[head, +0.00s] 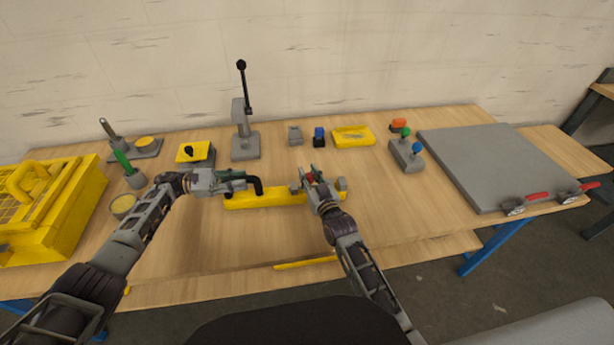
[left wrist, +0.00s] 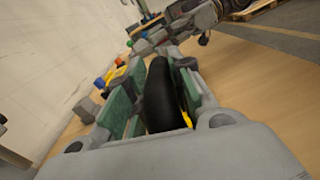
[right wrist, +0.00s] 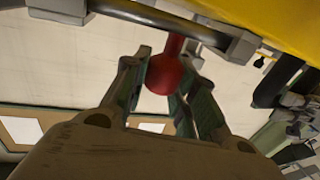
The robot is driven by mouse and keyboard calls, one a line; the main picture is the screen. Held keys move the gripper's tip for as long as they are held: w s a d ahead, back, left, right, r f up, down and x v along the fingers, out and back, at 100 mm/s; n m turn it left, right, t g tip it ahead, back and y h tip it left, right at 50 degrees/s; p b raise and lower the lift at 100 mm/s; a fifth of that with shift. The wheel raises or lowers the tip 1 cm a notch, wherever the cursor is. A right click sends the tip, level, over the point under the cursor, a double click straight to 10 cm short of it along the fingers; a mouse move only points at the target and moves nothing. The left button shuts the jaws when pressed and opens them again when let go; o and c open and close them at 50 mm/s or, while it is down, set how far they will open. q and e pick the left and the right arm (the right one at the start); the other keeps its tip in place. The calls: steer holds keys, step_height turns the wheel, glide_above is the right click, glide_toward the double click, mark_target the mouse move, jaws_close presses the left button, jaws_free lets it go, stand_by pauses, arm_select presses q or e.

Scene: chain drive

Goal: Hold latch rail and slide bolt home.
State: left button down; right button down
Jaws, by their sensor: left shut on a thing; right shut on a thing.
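The yellow latch rail (head: 270,198) lies on the table in front of me, with a black curved handle (head: 258,184) at its left end. My left gripper (head: 245,182) is shut on this handle; the black handle (left wrist: 160,95) stands between its green pads in the left wrist view. Grey guide blocks and a grey bolt (head: 298,186) sit on the rail's right part. My right gripper (head: 312,180) is shut on the bolt's red knob, which shows between the pads in the right wrist view (right wrist: 165,74). The grey bolt rod (right wrist: 165,18) shows there too. My right gripper partly hides the bolt in the head view.
A lever press (head: 245,140), a yellow tray (head: 353,136) and a block with coloured knobs (head: 406,155) stand behind the rail. A yellow crate (head: 60,210) is at the left, a grey plate (head: 495,165) at the right. The table right of the rail is clear.

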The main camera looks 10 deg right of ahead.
steer(key=shift+d, duration=2.2)
arm_select(q)
steer(key=shift+a, duration=0.1)
arm_select(e)
steer(key=c, duration=1.1)
jaws_free()
steer(key=shift+s, duration=0.1)
steer(key=shift+a, duration=0.1)
steer(key=shift+s, duration=0.15)
steer(key=shift+s, duration=0.15)
steer(key=v, duration=1.1)
steer(key=shift+s, duration=0.15)
